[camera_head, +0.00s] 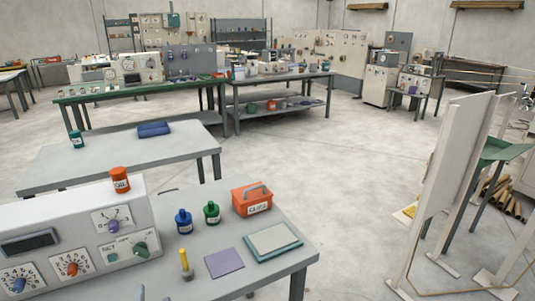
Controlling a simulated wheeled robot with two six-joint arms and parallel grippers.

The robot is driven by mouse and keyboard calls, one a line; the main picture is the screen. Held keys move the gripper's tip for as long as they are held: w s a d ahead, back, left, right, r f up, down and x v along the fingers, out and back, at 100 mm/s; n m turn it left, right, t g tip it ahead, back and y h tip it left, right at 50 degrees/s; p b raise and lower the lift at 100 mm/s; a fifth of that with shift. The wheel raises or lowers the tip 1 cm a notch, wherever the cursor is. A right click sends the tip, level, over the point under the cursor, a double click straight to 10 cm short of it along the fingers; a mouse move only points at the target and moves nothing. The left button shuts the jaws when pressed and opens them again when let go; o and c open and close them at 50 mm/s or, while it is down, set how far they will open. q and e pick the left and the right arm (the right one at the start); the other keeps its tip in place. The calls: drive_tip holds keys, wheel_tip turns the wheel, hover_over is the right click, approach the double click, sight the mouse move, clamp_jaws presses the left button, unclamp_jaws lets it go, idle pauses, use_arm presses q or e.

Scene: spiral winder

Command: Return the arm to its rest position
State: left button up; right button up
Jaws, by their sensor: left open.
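Only the tips of my left gripper (152,295) show, as small grey-blue shapes at the bottom edge in the head view. They are apart, with nothing seen between them. The rest of the left arm is out of frame. The tips show in front of the near grey table (215,284), to the right of the grey control box (92,276) with its dials and knobs. My right gripper is not in view.
A yellow-handled tool (186,265) stands close to the gripper. A purple sheet (224,263), a teal-edged tray (274,241), blue (183,222) and green (212,213) bottles and an orange toolbox (252,200) are farther back.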

use_arm(q)
drive_tip(key=s+d+f+m+g+h, duration=0.15)
drive_tip(key=s+d+m+h, duration=0.35)
drive_tip(key=m, duration=0.6)
drive_tip(key=s+d+f+m+g+h, duration=0.1)
drive_tip(key=s+d+m+g+h, duration=0.15)
drive_tip(key=m+h, duration=0.65)
drive_tip(key=s+a+f+m+g+y, duration=0.4)
drive_tip(key=s+a+g, duration=0.1)
drive_tip(key=s, duration=0.3)
drive_tip(key=s+a+f+m+g+y, duration=0.3)
drive_tip(key=s+a+m+g+y, duration=0.15)
drive_tip(key=s, duration=0.35)
wheel_tip(320, 180, down, 25)
drive_tip(key=a+g, duration=0.2)
drive_tip(key=s+d+f+h, duration=0.1)
drive_tip(key=s+f, duration=1.4)
drive_tip(key=shift+d+f+g, duration=0.15)
drive_tip(key=shift+f+g, duration=0.2)
drive_tip(key=shift+g, duration=0.1)
drive_tip(key=shift+s+n, duration=0.1)
drive_tip(key=shift+n, duration=0.15)
